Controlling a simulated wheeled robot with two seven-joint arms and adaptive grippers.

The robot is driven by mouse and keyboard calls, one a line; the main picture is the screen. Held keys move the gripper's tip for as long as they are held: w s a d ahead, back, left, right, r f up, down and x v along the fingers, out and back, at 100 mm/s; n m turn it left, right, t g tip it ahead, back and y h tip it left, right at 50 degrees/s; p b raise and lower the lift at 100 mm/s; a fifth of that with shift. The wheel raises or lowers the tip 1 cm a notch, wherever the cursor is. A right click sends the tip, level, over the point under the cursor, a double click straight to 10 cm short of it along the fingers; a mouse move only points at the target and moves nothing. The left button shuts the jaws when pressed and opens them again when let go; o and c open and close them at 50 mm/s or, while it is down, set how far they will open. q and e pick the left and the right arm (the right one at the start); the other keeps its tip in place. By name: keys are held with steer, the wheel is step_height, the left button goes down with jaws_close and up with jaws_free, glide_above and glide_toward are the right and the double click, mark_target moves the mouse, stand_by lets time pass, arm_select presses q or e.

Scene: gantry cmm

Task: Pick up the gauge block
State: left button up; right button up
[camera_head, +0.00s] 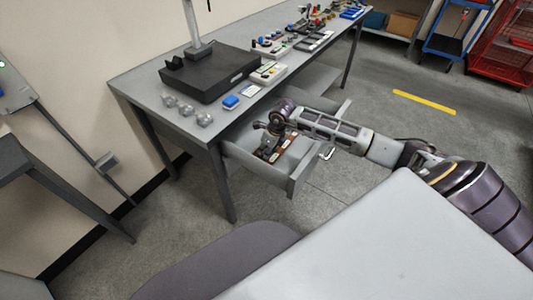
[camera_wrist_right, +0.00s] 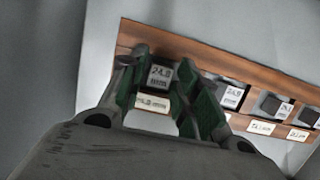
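In the right wrist view a dark gauge block (camera_wrist_right: 160,77) with a white "24.8 mm" label sits in a wooden rack (camera_wrist_right: 215,62). A matching label (camera_wrist_right: 152,102) is on the rack below it. My right gripper (camera_wrist_right: 166,82) has its two green-padded fingers apart, one on each side of this block; I cannot tell whether they touch it. In the head view my right gripper (camera_head: 275,128) is down over the open drawer (camera_head: 242,156), above the rack, and hides part of it. The block itself is too small to tell there. My left gripper is not in view.
Several other labelled blocks (camera_wrist_right: 231,95) stand along the rack to the right. Drawer walls surround my gripper. The table (camera_head: 215,124) above carries a black base (camera_head: 210,75), a blue block (camera_head: 231,102) and several grey knobs. Open floor lies to the right.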

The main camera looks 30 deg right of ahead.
steer(key=shift+f, duration=0.15)
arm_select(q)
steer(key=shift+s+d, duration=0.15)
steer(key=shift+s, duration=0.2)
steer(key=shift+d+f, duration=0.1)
arm_select(e)
steer(key=c, duration=0.4)
jaws_close()
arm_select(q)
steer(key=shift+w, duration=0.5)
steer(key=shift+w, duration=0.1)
